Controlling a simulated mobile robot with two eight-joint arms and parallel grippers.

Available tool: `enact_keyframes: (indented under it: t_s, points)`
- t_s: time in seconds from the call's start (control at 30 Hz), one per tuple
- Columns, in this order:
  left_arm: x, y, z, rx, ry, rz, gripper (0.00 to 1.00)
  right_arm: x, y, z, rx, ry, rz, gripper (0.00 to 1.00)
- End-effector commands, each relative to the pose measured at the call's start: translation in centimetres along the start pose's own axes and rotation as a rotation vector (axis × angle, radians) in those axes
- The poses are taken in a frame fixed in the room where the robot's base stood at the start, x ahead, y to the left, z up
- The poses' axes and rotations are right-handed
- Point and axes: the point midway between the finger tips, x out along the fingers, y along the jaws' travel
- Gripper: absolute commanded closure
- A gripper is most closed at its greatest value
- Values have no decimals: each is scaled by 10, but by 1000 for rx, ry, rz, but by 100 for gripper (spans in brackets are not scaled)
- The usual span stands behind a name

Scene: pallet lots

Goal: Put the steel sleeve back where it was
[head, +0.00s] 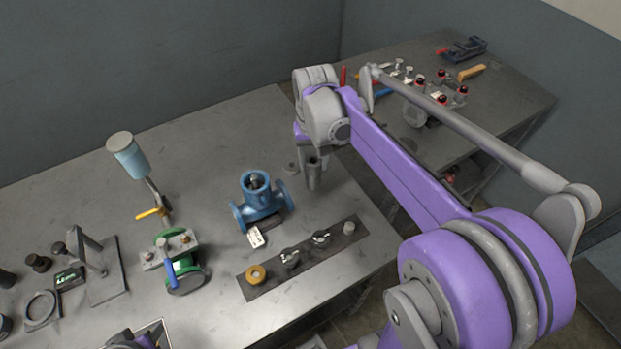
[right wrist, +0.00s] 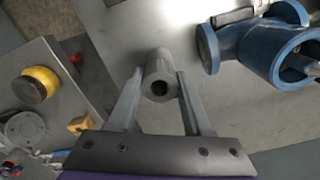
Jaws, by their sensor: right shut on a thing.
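The steel sleeve (head: 314,178) is a plain grey tube near the right edge of the main bench, behind and right of the blue valve. My right gripper (head: 313,162) is shut on it. In the right wrist view the sleeve (right wrist: 160,72) is between the two fingers, its dark bore facing the camera. It looks upright; I cannot tell whether its foot touches the bench. A dark strip (head: 268,288) on the bench bears a yellow ring, two dark fittings and a small grey cylinder (head: 350,229). Only a purple and dark part of my left arm shows at the bottom edge, fingers hidden.
The blue flanged valve (head: 258,202) stands close to the sleeve, with a white tag in front. A small grey round piece (head: 291,168) lies just left of the sleeve. A green valve (head: 180,262) stands further left. A second bench (head: 520,98) stands behind, across a gap.

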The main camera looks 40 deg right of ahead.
Motion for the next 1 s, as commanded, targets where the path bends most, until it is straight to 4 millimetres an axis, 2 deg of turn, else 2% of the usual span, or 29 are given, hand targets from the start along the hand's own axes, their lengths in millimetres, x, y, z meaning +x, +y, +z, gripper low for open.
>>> enact_keyframes:
  t_s: [0.43,0.87,0.9,1.0]
  points:
    - [3,0,4,0,-3,0,50,55,0,0,0,0,0,100]
    - [6,0,6,0,-6,0,50,62,0,0,0,0,0,100]
    - [5,0,6,0,-5,0,50,61,0,0,0,0,0,43]
    - [5,0,5,0,-5,0,50,61,0,0,0,0,0,25]
